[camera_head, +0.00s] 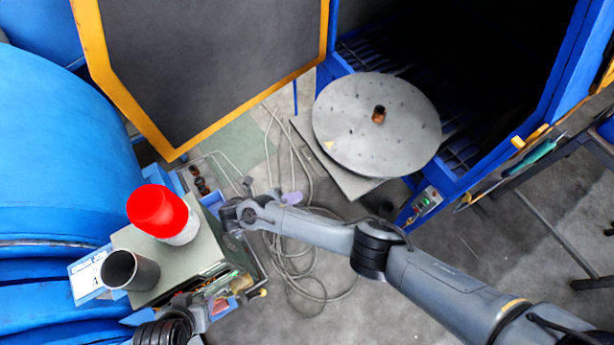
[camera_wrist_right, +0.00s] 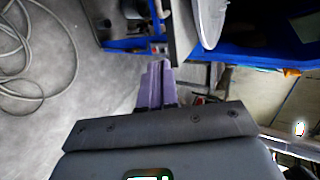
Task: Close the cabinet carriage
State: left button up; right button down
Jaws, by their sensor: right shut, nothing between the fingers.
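The cabinet carriage, a round grey turntable (camera_head: 345,125) on a flat plate (camera_head: 340,178), sticks out of the open front of the blue cabinet (camera_head: 415,207). A small rusty piece sits at its centre. My right gripper (camera_head: 292,198) has purple fingers, which are shut and empty. It is left of the plate, pointing towards the carriage side, apart from it in the picture. The fingers (camera_wrist_right: 156,75) show in the right wrist view, with the turntable edge (camera_wrist_right: 209,22) above and right. Part of my left arm shows at the lower left of the head view; I cannot make out its gripper.
The yellow-edged cabinet door (camera_head: 205,65) stands open at the upper left. A grey box (camera_head: 200,255) carries a red-topped white container (camera_head: 160,212) and a grey cup (camera_head: 130,270). Cables (camera_head: 290,255) lie on the floor. Blue drums (camera_head: 60,160) fill the left.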

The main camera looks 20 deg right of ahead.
jog(key=b, duration=0.5)
send_near(335, 182)
notch_tip(335, 182, down, 3)
jog(key=shift+w+d+f, duration=0.1)
jog(key=shift+w+d, duration=0.15)
jog(key=shift+d, duration=0.65)
jog(key=shift+w+d+f, duration=0.1)
jog(key=shift+w+d, duration=0.1)
jog(key=shift+d, duration=0.7)
jog(key=shift+w+d, duration=0.25)
jog(key=shift+d, duration=0.65)
